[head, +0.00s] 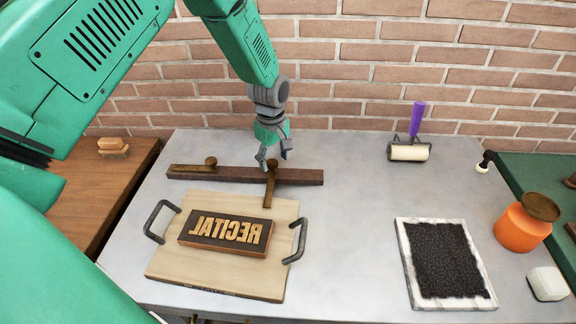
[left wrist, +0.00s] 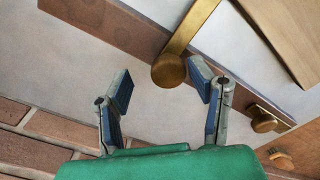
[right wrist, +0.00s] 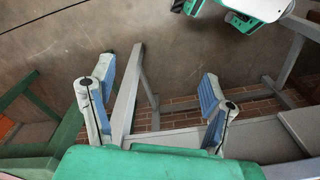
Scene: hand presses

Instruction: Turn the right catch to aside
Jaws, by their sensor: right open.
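The right catch (head: 269,190) is a brass bar with a round knob on a dark wooden rail (head: 235,175). Its bar points toward the front, and its end appears to overlap the back edge of the wooden board (head: 165,262). The left catch (head: 190,168) lies along the rail; it also shows in the left wrist view (left wrist: 265,122). My left gripper (head: 274,160) is open at the right catch's knob. In the left wrist view, the knob (left wrist: 168,71) sits just beyond the gap between the fingertips (left wrist: 162,83); contact is unclear. My right gripper (right wrist: 158,85) is open and empty, away from the table.
The board has two dark handles and carries a RECITAL type block (head: 226,233) with mirrored letters. A purple-handled roller (head: 408,152), a black inked slab (head: 446,260) and an orange jar (head: 522,226) are at right. A brick wall stands behind. The middle tabletop is clear.

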